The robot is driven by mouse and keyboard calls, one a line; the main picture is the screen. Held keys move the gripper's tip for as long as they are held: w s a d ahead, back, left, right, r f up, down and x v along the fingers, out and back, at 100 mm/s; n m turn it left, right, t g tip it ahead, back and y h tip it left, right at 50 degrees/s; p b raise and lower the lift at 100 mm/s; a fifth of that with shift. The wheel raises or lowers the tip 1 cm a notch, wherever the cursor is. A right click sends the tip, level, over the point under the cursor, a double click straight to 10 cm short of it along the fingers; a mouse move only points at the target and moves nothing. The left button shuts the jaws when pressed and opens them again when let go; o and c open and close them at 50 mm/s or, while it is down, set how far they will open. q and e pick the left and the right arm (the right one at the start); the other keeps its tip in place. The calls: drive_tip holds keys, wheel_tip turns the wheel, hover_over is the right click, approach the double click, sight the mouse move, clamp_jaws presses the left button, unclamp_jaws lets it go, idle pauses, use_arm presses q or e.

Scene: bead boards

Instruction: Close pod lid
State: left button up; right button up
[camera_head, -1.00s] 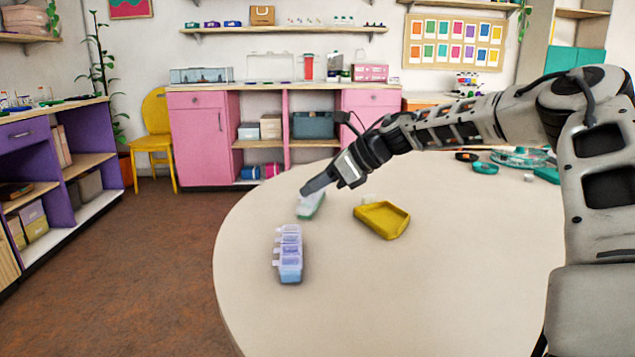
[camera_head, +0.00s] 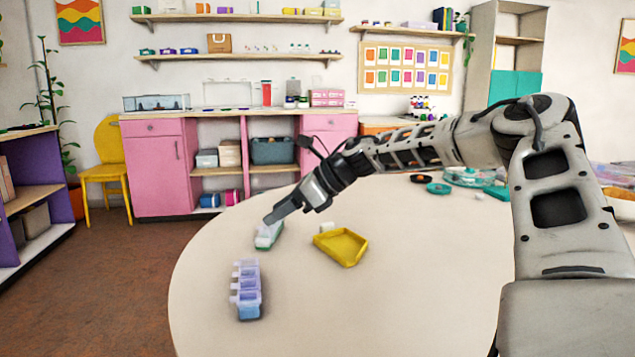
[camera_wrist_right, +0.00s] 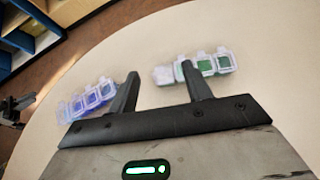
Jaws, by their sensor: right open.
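A strip of clear pods with blue-violet contents (camera_head: 247,290) lies near the front left of the round table. It also shows at left in the wrist view (camera_wrist_right: 88,99). A shorter strip of clear pods with green contents (camera_head: 268,236) lies behind it, and shows right of centre in the wrist view (camera_wrist_right: 206,66). A pale pod part is at its left end there; I cannot tell whether its lid is raised. My right gripper (camera_head: 270,219) is open and empty, its fingertips close over the green strip. In the wrist view one finger overlaps that strip.
A yellow tray (camera_head: 341,247) lies right of the green strip, with a small white piece (camera_head: 327,227) at its back edge. Teal items (camera_head: 439,188) lie farther back right. The table's front middle is clear.

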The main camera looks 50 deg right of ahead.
use_arm(q)
drive_tip(key=f+p, duration=0.1)
drive_tip(key=a+f+g+y+p, duration=0.1)
drive_tip(key=shift+f+g, duration=0.3)
drive_tip(key=shift+f, duration=0.05)
use_arm(e)
drive_tip(key=v, duration=1.3)
drive_tip(key=shift+s+d, duration=0.15)
drive_tip(key=shift+s, duration=0.15)
use_arm(q)
drive_tip(key=shift+s+d, duration=0.1)
drive_tip(key=shift+d, duration=0.05)
use_arm(e)
drive_tip(key=shift+r, duration=0.1)
